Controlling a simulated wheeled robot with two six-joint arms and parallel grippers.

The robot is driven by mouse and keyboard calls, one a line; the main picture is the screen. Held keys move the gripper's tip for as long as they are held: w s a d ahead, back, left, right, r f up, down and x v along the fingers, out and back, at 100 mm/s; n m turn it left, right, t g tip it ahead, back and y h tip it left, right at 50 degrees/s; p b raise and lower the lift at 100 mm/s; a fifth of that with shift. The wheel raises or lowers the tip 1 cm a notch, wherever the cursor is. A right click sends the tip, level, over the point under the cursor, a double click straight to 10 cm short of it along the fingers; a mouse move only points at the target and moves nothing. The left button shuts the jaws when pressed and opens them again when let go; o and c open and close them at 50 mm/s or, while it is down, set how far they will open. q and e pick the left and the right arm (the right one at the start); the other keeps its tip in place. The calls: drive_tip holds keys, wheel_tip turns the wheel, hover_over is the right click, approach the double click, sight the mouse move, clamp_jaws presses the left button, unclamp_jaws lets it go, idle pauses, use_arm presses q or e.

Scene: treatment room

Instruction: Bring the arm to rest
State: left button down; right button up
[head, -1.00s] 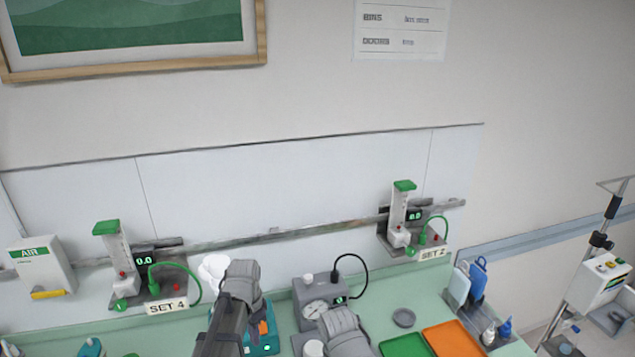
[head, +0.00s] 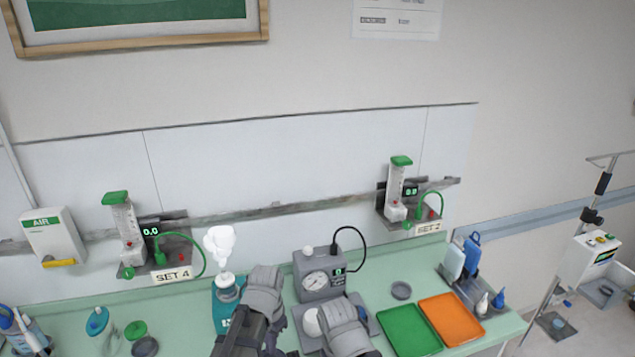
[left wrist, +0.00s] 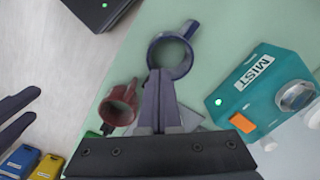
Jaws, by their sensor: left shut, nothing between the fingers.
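My left gripper (head: 238,338) is low in the head view, in front of the counter. Its fingers point down and away from the wall. In the left wrist view, its closed fingers (left wrist: 160,100) hold nothing; their tips appear at the near rim of a dark blue ring-shaped cup (left wrist: 172,54), and I cannot tell if they touch. My right arm's grey wrist (head: 342,330) is beside the left one; its fingers are below the head view. Two dark fingers, apart, show at the left wrist view's left edge, apparently my right gripper (left wrist: 30,105).
The teal MIST unit (head: 227,318) stands left of my left wrist, with a white plume (head: 220,245) above it. A grey gauge box (head: 320,283) is behind my wrists. Green (head: 408,333) and orange (head: 455,322) trays lie right. A dark red cup (left wrist: 118,102) is near the counter edge.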

use_arm(q)
drive_tip(key=s+d+f+n+b, duration=0.1)
drive_tip(key=s+d+f+b, duration=0.1)
drive_tip(key=s, duration=0.2)
drive_tip(key=s+d+f+n+y+b, duration=0.1)
drive_tip(key=s+d+f+n+b, duration=0.1)
drive_tip(key=s, duration=0.3)
drive_tip(key=shift+d+f+b, duration=0.4)
drive_tip(key=shift+d+f, duration=0.4)
drive_tip(key=shift+f, duration=0.05)
